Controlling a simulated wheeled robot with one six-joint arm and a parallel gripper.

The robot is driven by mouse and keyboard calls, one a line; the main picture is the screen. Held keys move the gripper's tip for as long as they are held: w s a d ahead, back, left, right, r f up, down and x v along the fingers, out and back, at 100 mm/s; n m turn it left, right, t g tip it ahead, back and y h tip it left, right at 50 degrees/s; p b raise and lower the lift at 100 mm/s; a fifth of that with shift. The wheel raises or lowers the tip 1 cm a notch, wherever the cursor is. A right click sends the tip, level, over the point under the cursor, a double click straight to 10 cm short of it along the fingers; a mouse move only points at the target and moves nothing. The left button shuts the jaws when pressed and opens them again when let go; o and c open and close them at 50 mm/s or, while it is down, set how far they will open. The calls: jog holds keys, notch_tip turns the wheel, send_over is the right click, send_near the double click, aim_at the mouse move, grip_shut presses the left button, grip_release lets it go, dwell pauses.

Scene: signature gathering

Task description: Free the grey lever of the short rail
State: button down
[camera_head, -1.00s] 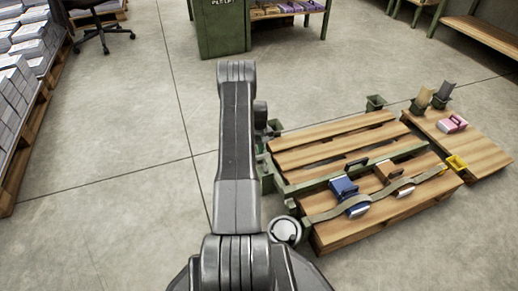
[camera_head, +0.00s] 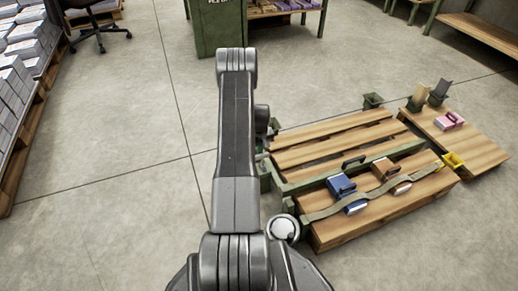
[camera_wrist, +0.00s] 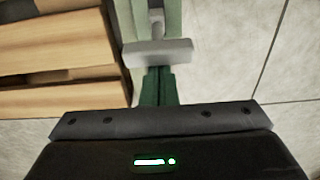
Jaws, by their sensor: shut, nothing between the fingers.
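In the wrist view the grey lever (camera_wrist: 158,53) is a pale crossbar on a short stem. It lies over the green short rail (camera_wrist: 174,18), which runs along the pallet's edge. My gripper (camera_wrist: 158,72) shows as dark green fingers, shut and empty, pointing at the lever's near edge. I cannot tell whether they touch it. In the head view my arm hides the gripper, and I cannot make out the lever. Part of the green framework (camera_head: 265,176) shows at the pallet's left side.
The wooden pallet (camera_head: 330,135) carries a strap (camera_head: 400,184), a blue block (camera_head: 340,187) and a brown block (camera_head: 385,169). A lower board (camera_head: 480,152) at right holds a pink item (camera_head: 448,121).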

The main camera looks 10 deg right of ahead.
jog(key=shift+s+d+r, duration=0.15)
jog(key=shift+s, duration=0.6)
jog(key=shift+s+d+r, duration=0.15)
jog(key=shift+s, duration=0.65)
jog(key=shift+s+d+r, duration=0.15)
jog(key=shift+s, duration=0.6)
jog(key=shift+s+d+f, duration=0.1)
jog(key=shift+s+f, duration=0.15)
jog(key=shift+s, duration=0.55)
jog(key=shift+s+d+f, duration=0.1)
jog(key=shift+s+f, duration=0.1)
jog(key=shift+s, duration=0.65)
notch_tip(320, 180, up, 15)
jog(key=p, duration=0.5)
send_over(264, 167)
jog(key=s, duration=0.2)
jog(key=shift+f, duration=0.15)
jog(key=shift+f, duration=0.15)
